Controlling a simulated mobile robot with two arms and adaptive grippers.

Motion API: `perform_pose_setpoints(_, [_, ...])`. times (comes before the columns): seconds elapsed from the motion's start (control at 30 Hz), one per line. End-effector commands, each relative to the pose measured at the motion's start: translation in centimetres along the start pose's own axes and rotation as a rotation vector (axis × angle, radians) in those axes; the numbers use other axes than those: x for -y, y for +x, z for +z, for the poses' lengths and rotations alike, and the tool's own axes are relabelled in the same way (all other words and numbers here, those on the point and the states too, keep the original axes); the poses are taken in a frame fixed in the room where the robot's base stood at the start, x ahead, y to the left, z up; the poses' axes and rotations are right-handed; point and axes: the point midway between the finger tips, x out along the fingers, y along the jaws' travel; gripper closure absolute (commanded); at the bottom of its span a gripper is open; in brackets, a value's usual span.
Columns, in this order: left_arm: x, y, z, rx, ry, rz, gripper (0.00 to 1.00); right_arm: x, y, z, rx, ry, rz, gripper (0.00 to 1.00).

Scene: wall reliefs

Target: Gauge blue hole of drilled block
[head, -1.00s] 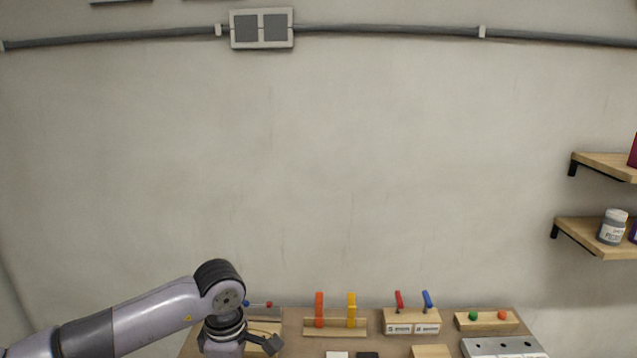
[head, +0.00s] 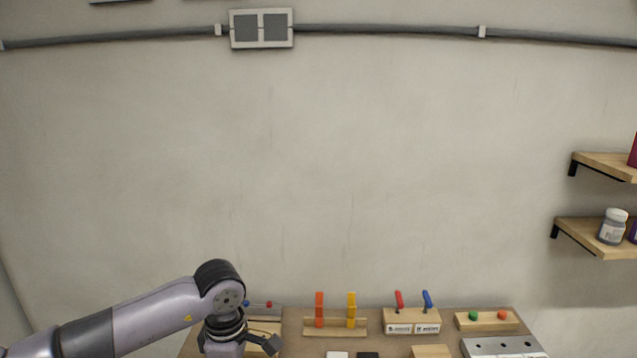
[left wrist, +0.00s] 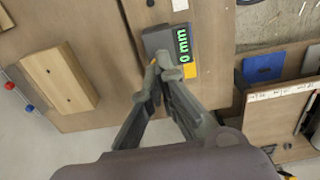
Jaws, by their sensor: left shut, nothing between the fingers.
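A wooden block (left wrist: 60,80) with a small dark hole lies at the left of the left wrist view. I cannot tell for sure that this is the drilled block. A dark grey gauge (left wrist: 158,42) with a green "0 mm" display lies at the fingertips. My left gripper (left wrist: 158,66) is shut and empty, its tips over or against the gauge; contact is unclear. My right gripper is out of view.
On the bench stand orange (head: 319,310) and yellow (head: 351,310) uprights, a block with red and blue levers (head: 411,314), a block with green and red knobs (head: 487,321) and a grey plate with holes (head: 503,347). Shelves (head: 597,237) are at right.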

Motion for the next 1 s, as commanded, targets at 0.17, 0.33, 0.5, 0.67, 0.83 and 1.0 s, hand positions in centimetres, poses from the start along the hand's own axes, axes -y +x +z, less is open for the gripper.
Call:
perform_pose_setpoints(0.17, [0.0, 0.3, 0.0, 0.000, 0.000, 0.000, 1.00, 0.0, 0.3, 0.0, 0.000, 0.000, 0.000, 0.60])
perform_pose_setpoints(0.33, [0.0, 0.7, 0.0, 0.000, 0.000, 0.000, 1.00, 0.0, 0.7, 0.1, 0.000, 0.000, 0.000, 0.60])
perform_pose_setpoints(0.5, [0.0, 1.0, 0.0, 0.000, 0.000, 0.000, 1.00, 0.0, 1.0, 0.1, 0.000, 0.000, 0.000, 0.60])
perform_pose_setpoints(0.67, [0.0, 1.4, 0.0, 0.000, 0.000, 0.000, 1.00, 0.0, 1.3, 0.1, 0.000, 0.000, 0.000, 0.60])
perform_pose_setpoints(0.83, [0.0, 1.7, 0.0, 0.000, 0.000, 0.000, 1.00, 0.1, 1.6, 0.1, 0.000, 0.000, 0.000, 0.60])
perform_pose_setpoints(1.0, [0.0, 2.0, 0.0, 0.000, 0.000, 0.000, 1.00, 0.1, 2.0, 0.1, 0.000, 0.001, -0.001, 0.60])
